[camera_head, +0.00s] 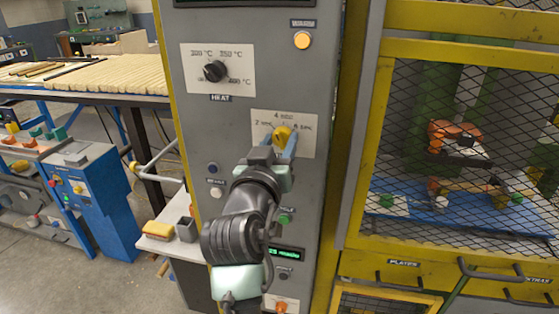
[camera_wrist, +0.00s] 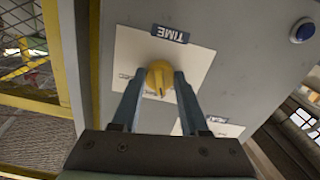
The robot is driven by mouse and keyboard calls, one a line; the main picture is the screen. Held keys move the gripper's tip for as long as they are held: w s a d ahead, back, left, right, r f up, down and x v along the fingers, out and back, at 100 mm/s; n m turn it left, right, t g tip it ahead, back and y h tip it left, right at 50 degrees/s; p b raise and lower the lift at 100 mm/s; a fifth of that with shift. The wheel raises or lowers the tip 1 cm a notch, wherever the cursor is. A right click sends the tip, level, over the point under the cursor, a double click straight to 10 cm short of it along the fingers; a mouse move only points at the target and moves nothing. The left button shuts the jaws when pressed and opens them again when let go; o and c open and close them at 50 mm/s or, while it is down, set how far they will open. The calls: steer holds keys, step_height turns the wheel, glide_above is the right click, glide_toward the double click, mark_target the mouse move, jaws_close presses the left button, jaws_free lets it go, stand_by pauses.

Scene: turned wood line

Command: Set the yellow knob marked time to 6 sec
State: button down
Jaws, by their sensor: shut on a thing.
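The yellow knob (camera_head: 282,134) sits on a white dial plate (camera_head: 309,146) on the grey panel, with marks that read 2, 4 and 6 sec. In the wrist view the knob (camera_wrist: 158,80) stands under a label reading TIME (camera_wrist: 170,34). My gripper (camera_wrist: 157,88) has one blue finger on each side of the knob and is shut on it. In the head view my gripper (camera_head: 284,146) reaches up to the knob from below and hides part of the plate. I cannot tell exactly which mark the knob points to.
A black HEAT knob (camera_head: 215,71) is on another plate up and left. A lit orange button (camera_head: 302,40) is above, a green button (camera_head: 286,217) and a small display (camera_head: 287,253) are below. A yellow-framed mesh cage (camera_head: 460,150) stands at the right.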

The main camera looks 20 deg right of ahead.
steer(key=m+b, duration=0.4)
steer(key=shift+f+m+b, duration=0.25)
steer(key=shift+m+b, duration=0.05)
steer(key=m+b, duration=0.3)
steer(key=shift+a+m, duration=0.1)
steer(key=shift+m, duration=0.3)
steer(key=m+b, duration=0.2)
steer(key=m, duration=0.1)
steer(key=shift+r+b, duration=0.1)
steer(key=shift+b, duration=0.3)
steer(key=m+b, duration=0.2)
steer(key=m, duration=0.2)
steer(key=shift+r+m, duration=0.1)
steer(key=shift+m, duration=0.5)
steer(key=shift+c, duration=2.1)
jaws_free()
steer(key=shift+r, duration=0.1)
